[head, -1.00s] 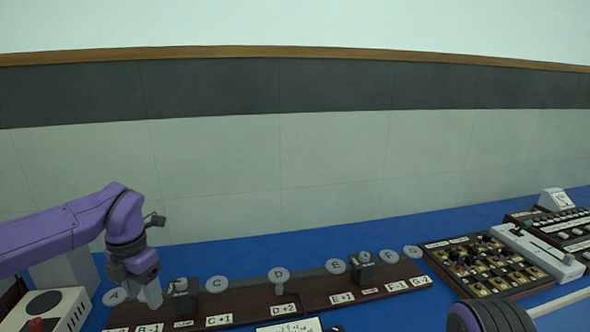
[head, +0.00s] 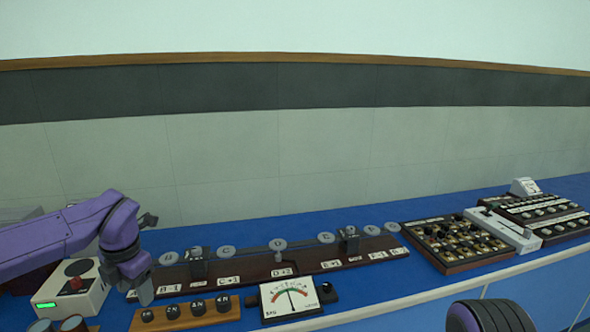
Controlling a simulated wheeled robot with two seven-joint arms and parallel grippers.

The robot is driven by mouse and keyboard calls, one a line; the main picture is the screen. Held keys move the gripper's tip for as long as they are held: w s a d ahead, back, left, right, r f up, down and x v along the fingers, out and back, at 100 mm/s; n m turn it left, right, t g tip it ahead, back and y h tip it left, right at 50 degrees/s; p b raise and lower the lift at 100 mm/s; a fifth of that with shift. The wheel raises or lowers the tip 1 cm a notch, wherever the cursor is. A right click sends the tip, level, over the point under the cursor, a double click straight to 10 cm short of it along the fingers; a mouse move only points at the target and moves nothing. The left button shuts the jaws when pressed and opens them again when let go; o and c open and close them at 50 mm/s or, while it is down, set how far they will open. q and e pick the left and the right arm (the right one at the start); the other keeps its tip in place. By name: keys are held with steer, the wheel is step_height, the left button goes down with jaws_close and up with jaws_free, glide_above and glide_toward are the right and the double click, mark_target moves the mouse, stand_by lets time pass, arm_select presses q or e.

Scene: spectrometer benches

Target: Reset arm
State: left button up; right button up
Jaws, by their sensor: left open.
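My left arm is purple and comes in from the left. My left gripper (head: 140,291) points down, open, over the left end of the dark wooden board (head: 255,268). It hides part of that board, and I see nothing between its fingers. I cannot tell whether the fingertips touch anything. A purple rounded part of my other arm shows at the bottom right, but its gripper is out of frame.
The board bears grey discs, labels and two dark blocks. In front stand a dial meter (head: 291,297) and a knob strip (head: 186,314). Panels (head: 457,241) fill the right. Blue bench top (head: 385,280) is free between.

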arm_select(q)
steer(key=s+d+f+m+t+y+b, duration=0.1)
steer(key=s+d+f+m+t+y, duration=0.15)
steer(key=f+m, duration=0.75)
steer(key=s+d+f+m+t+y+b, duration=0.1)
steer(key=s+d+f+m+t+y, duration=0.2)
steer(key=f, duration=1.2)
steer(key=s+f+m+g+h, duration=0.1)
steer(key=s+f+m, duration=0.3)
steer(key=s, duration=0.4)
steer(key=s+a+f+m+g+h+b, duration=0.1)
steer(key=s+f+m, duration=0.3)
steer(key=s, duration=0.5)
steer(key=s+a+f+m+g+h, duration=0.1)
steer(key=s+f+m, duration=0.3)
steer(key=s, duration=0.5)
step_height(320, 180, down, 3)
steer(key=shift+r+g+b, duration=0.2)
steer(key=shift+g+b, duration=0.15)
steer(key=shift+g, duration=0.1)
arm_select(e)
steer(key=f, duration=0.4)
steer(key=shift+w, duration=0.25)
arm_select(q)
steer(key=shift+w+h, duration=0.1)
steer(key=shift+h, duration=0.15)
